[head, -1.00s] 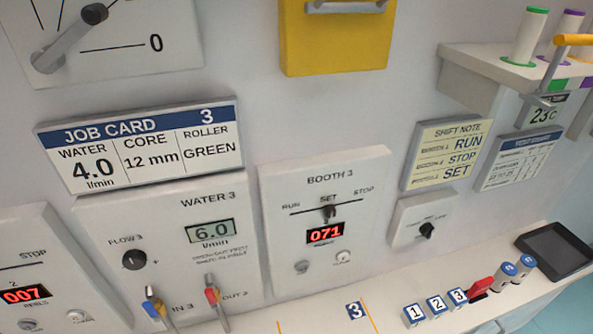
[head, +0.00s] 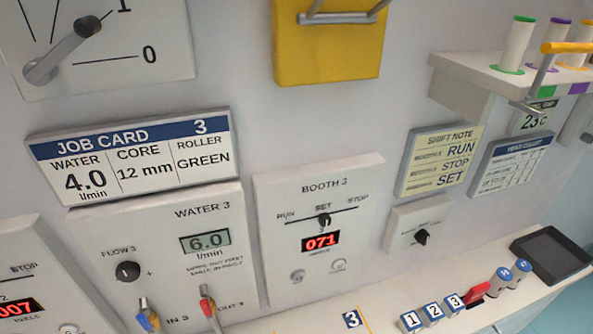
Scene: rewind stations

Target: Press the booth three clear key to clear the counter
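The booth three panel (head: 345,211) is a white box on the wall. Its red counter display (head: 321,242) reads 071. Its black selector knob (head: 323,219) sits under the SET mark, between RUN and STOP. Nothing touches the panel. Neither of my grippers is in view.
The water 3 panel (head: 208,281) stands left, its display reading 6.0, with hose fittings below. A job card (head: 134,157) hangs above. The shelf below holds numbered blocks (head: 432,312), a red item (head: 475,291), blue-topped cylinders (head: 508,276) and a dark tablet (head: 551,254).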

